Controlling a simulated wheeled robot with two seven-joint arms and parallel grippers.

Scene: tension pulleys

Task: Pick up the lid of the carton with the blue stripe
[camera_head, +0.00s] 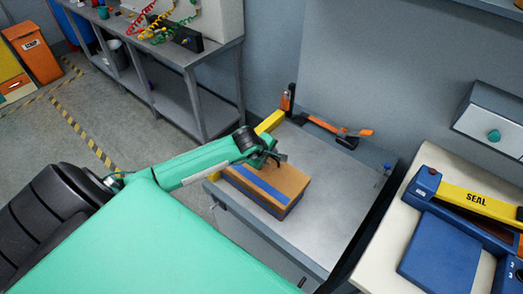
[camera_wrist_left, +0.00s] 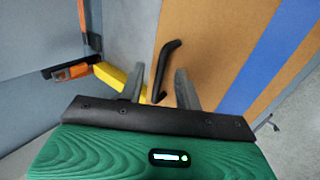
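The carton (camera_head: 278,208) stands on the grey metal bench, with its brown lid (camera_head: 290,180) on top. A blue stripe (camera_head: 258,186) crosses the lid. In the left wrist view the lid (camera_wrist_left: 215,45) fills the upper right, with the blue stripe (camera_wrist_left: 262,55) running diagonally. A black handle (camera_wrist_left: 170,58) lies on the lid's near part. My left gripper (camera_head: 271,158) is over the far left part of the carton. In the wrist view its fingers (camera_wrist_left: 160,80) are apart, with the handle showing between them; contact is not visible.
A yellow-and-orange bar fixture (camera_head: 270,122) stands behind the carton, and an orange-handled clamp (camera_head: 340,130) lies at the bench's back. The bench (camera_head: 330,205) is clear right of the carton. A blue sealing device (camera_head: 440,255) stands farther right.

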